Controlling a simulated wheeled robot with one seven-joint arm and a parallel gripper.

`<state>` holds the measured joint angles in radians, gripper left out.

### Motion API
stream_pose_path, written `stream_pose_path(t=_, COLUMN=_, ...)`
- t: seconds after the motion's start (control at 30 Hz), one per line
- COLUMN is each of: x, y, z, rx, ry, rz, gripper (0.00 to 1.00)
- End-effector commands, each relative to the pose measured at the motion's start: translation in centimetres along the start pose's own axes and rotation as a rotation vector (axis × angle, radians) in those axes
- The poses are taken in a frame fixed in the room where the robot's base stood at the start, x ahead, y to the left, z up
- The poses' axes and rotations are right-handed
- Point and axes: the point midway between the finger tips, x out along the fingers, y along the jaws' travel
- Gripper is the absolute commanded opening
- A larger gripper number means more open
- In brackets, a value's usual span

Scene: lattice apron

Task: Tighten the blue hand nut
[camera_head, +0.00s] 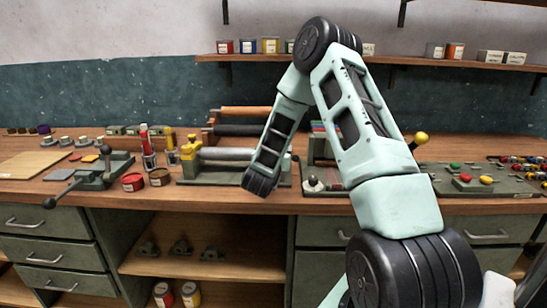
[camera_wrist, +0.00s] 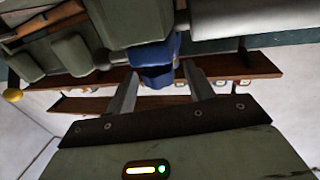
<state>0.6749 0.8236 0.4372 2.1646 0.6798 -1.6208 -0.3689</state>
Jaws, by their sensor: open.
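The blue hand nut (camera_wrist: 158,62) shows in the wrist view, under a green-grey block of the roller device and beside a grey cylinder. My gripper (camera_wrist: 160,72) is open. Its two fingers stand on either side of the nut in the picture, with a visible gap to each; I cannot tell how deep the nut sits between them. In the head view my arm reaches down in front of the roller device (camera_head: 225,154) on the bench. The blue nut and my gripper are hidden there.
A yellow hand nut (camera_head: 188,150) tops the device's left end. Left of it stand a red tin (camera_head: 132,182) and a lever tool (camera_head: 92,172). A panel with coloured buttons (camera_head: 478,181) lies right. Wall shelves hold small tins.

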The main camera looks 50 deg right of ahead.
Motion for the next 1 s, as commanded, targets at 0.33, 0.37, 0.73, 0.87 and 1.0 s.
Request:
stream_pose_path(t=0.33, x=-6.7, y=-0.2, z=0.2, rx=-0.001, ry=0.001, rz=-0.007, gripper=0.53)
stream_pose_path(t=0.37, x=-7.4, y=-0.2, z=0.2, rx=-0.002, ry=0.001, rz=-0.007, gripper=0.53)
stream_pose_path(t=0.73, x=-15.1, y=-0.1, z=0.1, rx=0.000, ry=0.002, rz=-0.006, gripper=0.53)
stream_pose_path(t=0.87, x=-16.4, y=-0.1, z=0.1, rx=0.000, ry=0.001, rz=-0.004, gripper=0.53)
stream_pose_path(t=1.0, x=-17.0, y=0.0, z=0.0, rx=0.001, ry=0.002, rz=-0.001, gripper=0.53)
